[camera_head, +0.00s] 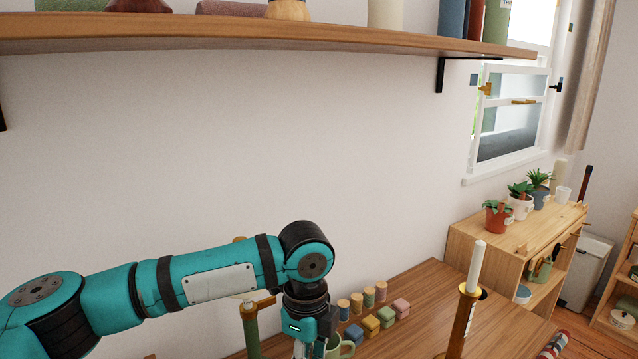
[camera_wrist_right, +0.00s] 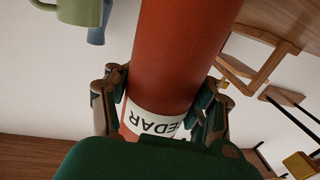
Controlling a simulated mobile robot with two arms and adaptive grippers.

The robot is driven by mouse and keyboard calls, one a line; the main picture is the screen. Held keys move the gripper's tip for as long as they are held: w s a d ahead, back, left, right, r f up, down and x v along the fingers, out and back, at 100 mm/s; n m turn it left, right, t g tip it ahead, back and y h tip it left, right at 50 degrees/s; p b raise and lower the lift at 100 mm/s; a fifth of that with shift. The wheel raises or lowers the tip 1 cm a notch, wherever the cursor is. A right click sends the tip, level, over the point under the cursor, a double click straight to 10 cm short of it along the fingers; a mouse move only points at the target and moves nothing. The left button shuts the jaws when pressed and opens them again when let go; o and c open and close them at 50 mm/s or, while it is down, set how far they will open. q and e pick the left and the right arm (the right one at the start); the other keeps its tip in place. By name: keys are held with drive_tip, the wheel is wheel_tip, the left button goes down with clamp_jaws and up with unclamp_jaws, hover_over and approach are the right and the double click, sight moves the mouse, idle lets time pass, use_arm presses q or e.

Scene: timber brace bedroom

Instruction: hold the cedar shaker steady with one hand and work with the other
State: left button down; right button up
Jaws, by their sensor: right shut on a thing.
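The cedar shaker (camera_wrist_right: 180,55) is a large red-brown cylinder in the right wrist view, with a white label that reads "EDAR" upside down in the picture. My right gripper (camera_wrist_right: 158,112) is shut on it, a finger on each side by the label. The shaker's top end runs out of the picture, and neither it nor my right gripper shows in the head view.
A wooden table (camera_head: 405,325) holds several small coloured blocks (camera_head: 370,325), a candle in a brass holder (camera_head: 465,310) and a green post (camera_head: 250,328). A wall shelf (camera_head: 260,37) hangs above. A low cabinet (camera_head: 475,240) with potted plants stands at the right.

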use_arm(q)
drive_tip(key=shift+s+a, duration=0.3)
drive_tip(key=shift+s, duration=0.55)
drive_tip(key=shift+a, duration=0.1)
wheel_tip(320, 180, up, 6)
drive_tip(key=shift+a, duration=0.35)
idle(0.6)
wheel_tip(320, 180, down, 6)
drive_tip(key=w+d, duration=0.1)
drive_tip(key=shift+w, duration=0.15)
idle(0.8)
